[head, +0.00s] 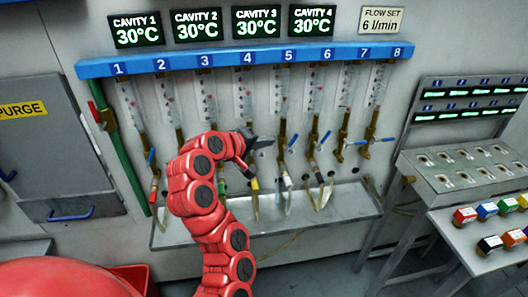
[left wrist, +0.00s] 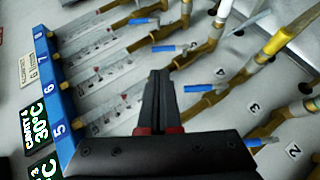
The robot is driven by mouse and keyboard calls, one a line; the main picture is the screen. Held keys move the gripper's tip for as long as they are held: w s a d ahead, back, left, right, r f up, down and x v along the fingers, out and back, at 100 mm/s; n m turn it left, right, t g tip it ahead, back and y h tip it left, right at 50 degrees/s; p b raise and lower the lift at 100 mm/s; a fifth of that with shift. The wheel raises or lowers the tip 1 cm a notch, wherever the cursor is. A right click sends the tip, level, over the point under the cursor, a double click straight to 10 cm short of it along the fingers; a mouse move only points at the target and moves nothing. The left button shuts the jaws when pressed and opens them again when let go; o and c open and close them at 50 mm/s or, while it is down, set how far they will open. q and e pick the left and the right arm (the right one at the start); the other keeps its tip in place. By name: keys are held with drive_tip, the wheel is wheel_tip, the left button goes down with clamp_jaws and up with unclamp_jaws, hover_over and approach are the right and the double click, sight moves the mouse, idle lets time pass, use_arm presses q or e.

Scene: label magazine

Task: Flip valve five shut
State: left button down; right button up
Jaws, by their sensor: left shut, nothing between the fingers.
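Valve five is a brass valve (head: 282,152) below flow tube 5, with a blue lever (head: 293,141) that slants up and to the right. Its blue lever also shows in the left wrist view (left wrist: 162,48), just beyond the fingertips. My left gripper (head: 270,142) is shut and empty, just left of valve five at about lever height. In the left wrist view the closed fingers (left wrist: 160,74) point toward valve five's brass pipe. A small gap seems to separate them from the lever; contact cannot be told.
Valve six's lever (head: 325,137) slants similarly; levers seven (head: 357,143) and eight (head: 385,140) lie nearly level. Valve four's lever (left wrist: 197,88) is close beside my fingers. A blue numbered rail (head: 225,63) runs above, and a metal trough (head: 345,205) with hoses lies below.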

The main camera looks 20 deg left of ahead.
sight(293, 139)
use_arm(q)
drive_tip(key=p+x, duration=0.4)
drive_tip(key=x, duration=0.6)
drive_tip(key=shift+w+d, duration=0.1)
drive_tip(key=shift+w, duration=0.05)
drive_tip(key=shift+w+d+f, duration=0.1)
drive_tip(key=shift+w+f, duration=0.1)
